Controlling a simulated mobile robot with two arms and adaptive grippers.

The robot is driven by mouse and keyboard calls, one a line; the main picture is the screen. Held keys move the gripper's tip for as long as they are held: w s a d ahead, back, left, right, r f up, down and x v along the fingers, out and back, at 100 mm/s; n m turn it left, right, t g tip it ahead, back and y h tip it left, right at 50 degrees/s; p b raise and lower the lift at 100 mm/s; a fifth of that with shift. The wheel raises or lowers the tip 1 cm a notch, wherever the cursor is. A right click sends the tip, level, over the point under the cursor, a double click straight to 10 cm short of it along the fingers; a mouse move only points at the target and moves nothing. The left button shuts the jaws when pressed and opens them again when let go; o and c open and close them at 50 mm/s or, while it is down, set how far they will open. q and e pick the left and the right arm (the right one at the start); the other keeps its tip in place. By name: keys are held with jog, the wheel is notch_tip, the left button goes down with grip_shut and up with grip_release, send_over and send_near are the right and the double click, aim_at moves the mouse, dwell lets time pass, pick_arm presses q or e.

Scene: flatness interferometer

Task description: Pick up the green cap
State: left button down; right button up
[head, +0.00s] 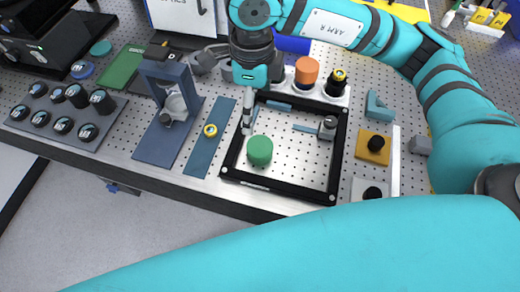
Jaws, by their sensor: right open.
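The green cap (260,150) is a short round cylinder. It stands inside the black square frame (285,189), towards its front left, on the perforated table (225,167). My right gripper (247,130) reaches down from the teal arm at the top right. Its fingers point down just behind and left of the cap, apart from it in the picture. The gripper is open and seems empty; the fingers are seen edge-on and their gap is hard to make out. My left gripper is not in view.
A small post (327,127) stands at the frame's right side. An orange-topped cylinder (306,72) stands behind the frame. A blue strip with a yellow ring (210,130) and a blue upright stand (168,90) lie left. A yellow block with a black knob (374,146) is right.

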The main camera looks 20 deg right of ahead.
aim_at(259, 146)
notch_tip(259, 146, down, 11)
jog(key=p, duration=0.3)
jog(key=shift+s+f+p, duration=0.1)
jog(key=shift+p, duration=0.2)
jog(key=f+p, duration=0.2)
jog(key=f, duration=0.1)
jog(key=s+f+p, duration=0.1)
jog(key=shift+d+f, duration=0.3)
jog(key=shift+f, duration=0.1)
jog(key=shift+w+f, duration=0.1)
jog(key=shift+f, duration=0.2)
jog(key=c, duration=1)
